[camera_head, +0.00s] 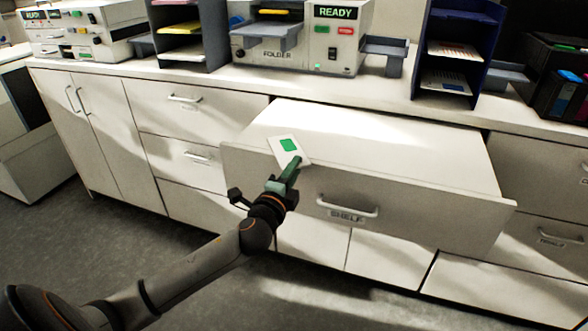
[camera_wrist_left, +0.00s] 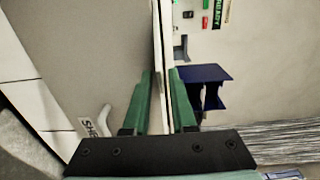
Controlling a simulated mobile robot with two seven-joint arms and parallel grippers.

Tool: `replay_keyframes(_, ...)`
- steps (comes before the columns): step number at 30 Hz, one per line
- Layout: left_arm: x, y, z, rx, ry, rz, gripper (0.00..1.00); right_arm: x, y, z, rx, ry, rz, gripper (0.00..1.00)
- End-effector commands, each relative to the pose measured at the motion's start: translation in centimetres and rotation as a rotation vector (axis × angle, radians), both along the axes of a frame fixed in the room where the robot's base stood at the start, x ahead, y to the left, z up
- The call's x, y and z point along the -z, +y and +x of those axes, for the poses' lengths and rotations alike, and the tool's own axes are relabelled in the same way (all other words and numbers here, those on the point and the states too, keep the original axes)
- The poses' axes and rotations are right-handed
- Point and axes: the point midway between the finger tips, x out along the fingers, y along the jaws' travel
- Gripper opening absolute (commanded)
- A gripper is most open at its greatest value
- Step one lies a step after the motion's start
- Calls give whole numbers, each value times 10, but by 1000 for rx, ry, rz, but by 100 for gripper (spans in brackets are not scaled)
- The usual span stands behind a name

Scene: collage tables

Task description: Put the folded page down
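The folded page (camera_head: 288,147), a small white sheet with a green patch, is held upright and tilted at the front edge of the pulled-out shelf. My left gripper (camera_head: 291,170) is shut on its lower part. In the left wrist view, the page (camera_wrist_left: 165,60) shows as a thin pale strip between the green fingers (camera_wrist_left: 158,95). The pulled-out shelf (camera_head: 400,145) has a bare white top and a front panel with a handle and the label SHELF. I cannot tell whether the page touches the shelf. My right gripper is out of view.
On the counter (camera_head: 190,75) behind stand the folder machine (camera_head: 290,40) with a READY display, a dark paper rack (camera_head: 455,55) and another rack (camera_head: 190,35). A dark bin (camera_head: 555,85) stands at the right. The shelf top is free.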

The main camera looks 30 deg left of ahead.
Motion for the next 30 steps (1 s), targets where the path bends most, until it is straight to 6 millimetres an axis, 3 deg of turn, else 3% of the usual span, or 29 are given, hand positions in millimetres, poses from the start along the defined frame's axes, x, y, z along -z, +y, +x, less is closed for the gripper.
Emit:
replay_keyframes(3,0,0,0,0,0,0,35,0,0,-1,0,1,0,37)
replay_keyframes(14,-3,-2,-5,1,1,0,35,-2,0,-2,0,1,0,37)
replay_keyframes(30,-2,-23,-94,2,2,-1,35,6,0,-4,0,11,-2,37)
